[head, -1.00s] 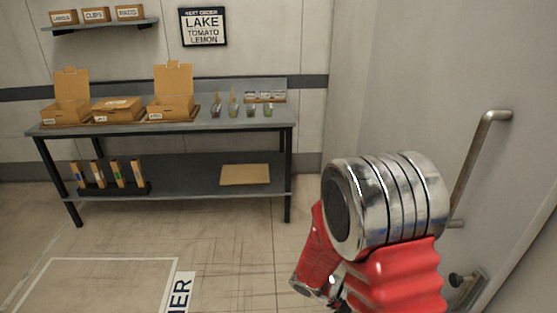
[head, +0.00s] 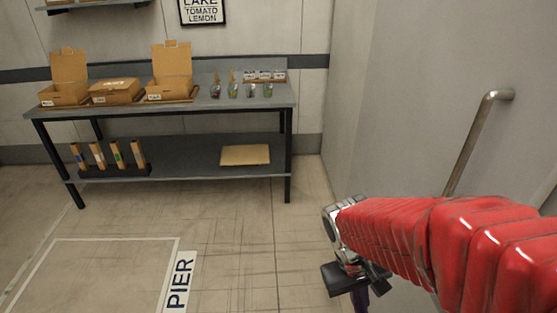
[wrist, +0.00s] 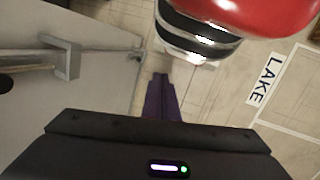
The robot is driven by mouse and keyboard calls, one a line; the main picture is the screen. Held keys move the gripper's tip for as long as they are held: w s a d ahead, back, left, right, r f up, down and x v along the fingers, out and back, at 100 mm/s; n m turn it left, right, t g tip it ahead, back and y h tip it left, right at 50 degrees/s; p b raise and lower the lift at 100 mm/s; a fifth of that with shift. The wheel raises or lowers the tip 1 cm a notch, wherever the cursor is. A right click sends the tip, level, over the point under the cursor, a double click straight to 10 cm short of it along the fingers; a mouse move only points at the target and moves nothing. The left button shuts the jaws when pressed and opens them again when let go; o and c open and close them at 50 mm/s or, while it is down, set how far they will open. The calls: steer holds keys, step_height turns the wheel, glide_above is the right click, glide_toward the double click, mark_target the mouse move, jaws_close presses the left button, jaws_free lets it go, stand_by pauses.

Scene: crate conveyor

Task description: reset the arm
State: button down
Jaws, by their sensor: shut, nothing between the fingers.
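My gripper (head: 360,299) is at the lower right of the head view, at the end of my red arm, pointing down over the floor; its lower end is cut off by the frame. In the wrist view its purple fingers (wrist: 161,95) are together with nothing between them. My red and silver arm link fills the top of the wrist view.
A door with a metal handle (head: 477,140) stands close on the right. A two-level table (head: 200,132) with open boxes (head: 172,73) and a flat parcel (head: 245,155) stands at the back. Floor signs read PIER (head: 179,284) and LAKE (wrist: 263,80).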

step_height(320, 180, up, 15)
steer(key=s+a+m+t+y, duration=0.1)
steer(key=a+m+t+y, duration=0.1)
steer(key=t, duration=0.5)
steer(key=shift+s+y, duration=0.3)
